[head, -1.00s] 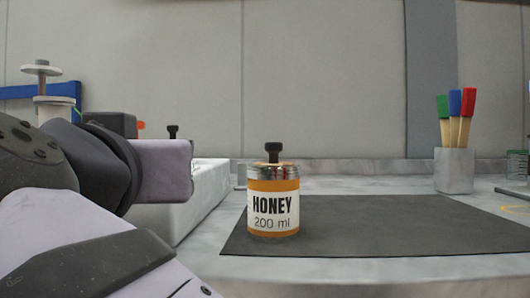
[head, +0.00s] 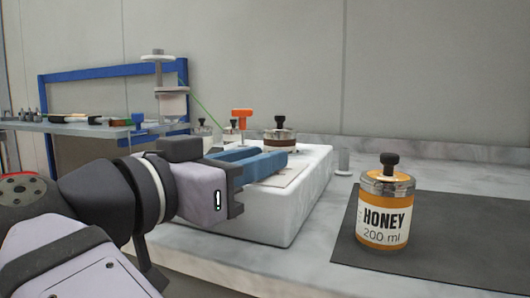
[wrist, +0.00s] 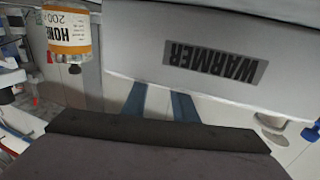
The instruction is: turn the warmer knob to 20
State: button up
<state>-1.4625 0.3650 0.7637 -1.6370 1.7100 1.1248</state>
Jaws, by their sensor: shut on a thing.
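The warmer is a white block (head: 300,190) on the bench in the head view. In the wrist view its white face (wrist: 130,50) carries an upside-down WARMER label (wrist: 215,64). My gripper (head: 270,158) has blue fingers that reach to the warmer in the head view. In the wrist view my gripper (wrist: 162,92) has its fingers parallel, with a narrow gap, meeting the warmer's edge. It is shut on the warmer knob. The knob is hidden at the fingertips, so its dial setting cannot be read.
A honey jar (head: 385,220) stands on a dark mat (head: 455,245) right of the warmer. A dark-lidded jar (head: 280,138) and an orange T-handle (head: 242,114) are behind my fingers. A blue frame (head: 70,74) stands at the back left. The mat's right side is clear.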

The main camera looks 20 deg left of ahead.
jog(key=o, duration=1.1)
jog(key=shift+c, duration=0.2)
jog(key=shift+p+v, duration=0.95)
jog(key=shift+v, duration=2.7)
